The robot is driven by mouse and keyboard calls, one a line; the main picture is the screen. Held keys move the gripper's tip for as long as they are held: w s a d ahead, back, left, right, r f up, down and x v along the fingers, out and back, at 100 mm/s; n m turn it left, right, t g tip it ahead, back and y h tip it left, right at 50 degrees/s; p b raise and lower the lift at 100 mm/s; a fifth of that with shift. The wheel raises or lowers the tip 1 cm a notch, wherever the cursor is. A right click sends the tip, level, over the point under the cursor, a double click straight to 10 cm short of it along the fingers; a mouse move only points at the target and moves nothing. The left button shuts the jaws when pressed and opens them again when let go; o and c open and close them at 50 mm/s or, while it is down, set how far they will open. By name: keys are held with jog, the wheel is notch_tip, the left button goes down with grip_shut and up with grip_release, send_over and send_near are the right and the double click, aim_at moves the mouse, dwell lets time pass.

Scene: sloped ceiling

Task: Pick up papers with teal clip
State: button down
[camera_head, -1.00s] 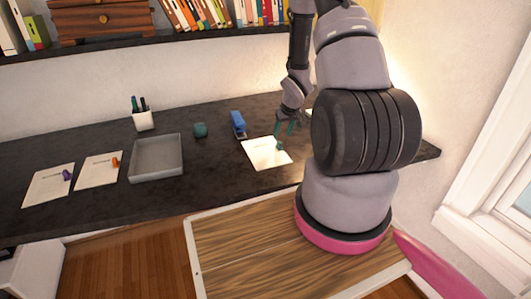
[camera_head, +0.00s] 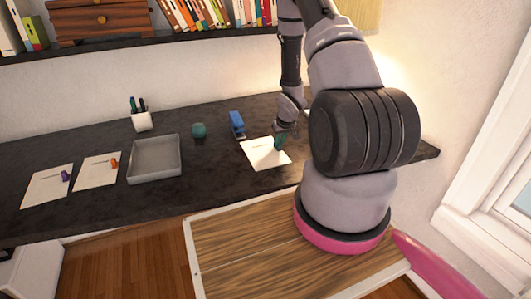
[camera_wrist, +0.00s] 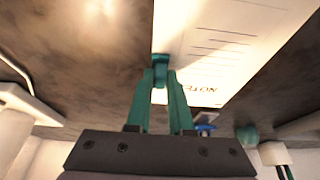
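The white papers with the teal clip (camera_head: 262,154) lie flat on the dark desk below my arm. In the wrist view the papers (camera_wrist: 225,45) show printed lines and a heading, and the teal clip (camera_wrist: 160,66) sits at their edge. My gripper (camera_wrist: 160,82) has teal fingers whose tips are close together on both sides of the clip and seem to touch it. In the head view my gripper (camera_head: 279,144) is down at the papers' right edge, and the clip is mostly hidden by the fingers.
A blue stapler (camera_head: 237,124) and a teal round object (camera_head: 199,130) stand behind the papers. A grey tray (camera_head: 154,174), a pen cup (camera_head: 142,121), papers with an orange clip (camera_head: 97,171) and papers with a purple clip (camera_head: 47,185) are to the left. A bookshelf (camera_head: 180,37) overhangs the desk.

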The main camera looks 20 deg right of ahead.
jog(key=shift+r, duration=0.1)
notch_tip(320, 180, up, 14)
dwell(1.0)
